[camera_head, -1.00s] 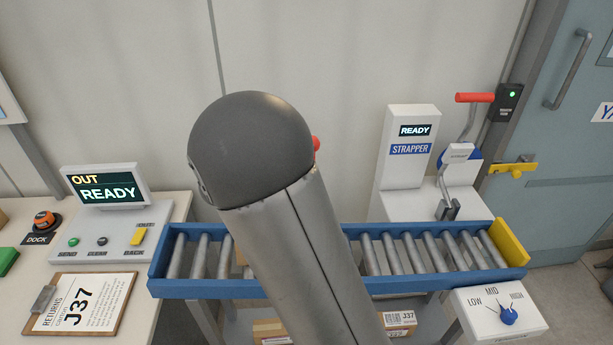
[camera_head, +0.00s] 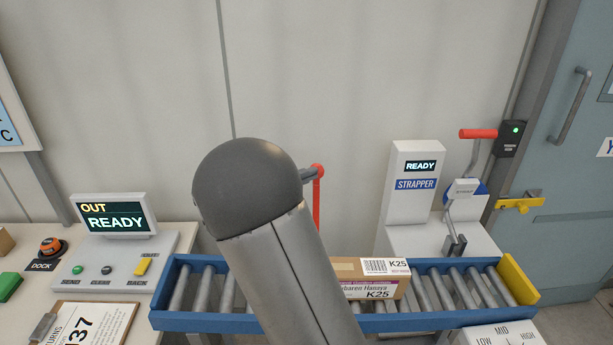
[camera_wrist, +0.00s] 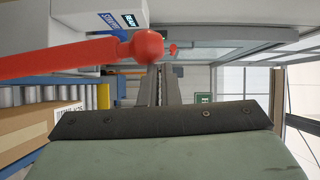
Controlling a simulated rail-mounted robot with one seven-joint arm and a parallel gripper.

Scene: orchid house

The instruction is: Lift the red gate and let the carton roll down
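The red gate (camera_head: 317,205) is a thin upright bar with a round red knob, showing just right of my arm in the head view. In the wrist view the red gate (camera_wrist: 60,60) runs left from its knob, close before the fingers. My gripper (camera_wrist: 160,72) has its two fingers close together with only a thin seam; its tip (camera_head: 308,175) meets the knob in the head view. Whether the fingers hold it is hidden. The carton (camera_head: 345,268), brown and marked K25, lies on the blue-framed roller conveyor (camera_head: 215,322), right of my arm, partly covered.
A yellow end stop (camera_head: 517,281) closes the conveyor's right end. The strapper (camera_head: 412,200) stands behind, with a red-handled lever (camera_head: 478,134) at its right. The control panel (camera_head: 120,262) reads OUT READY at left. Rollers between carton and stop are clear.

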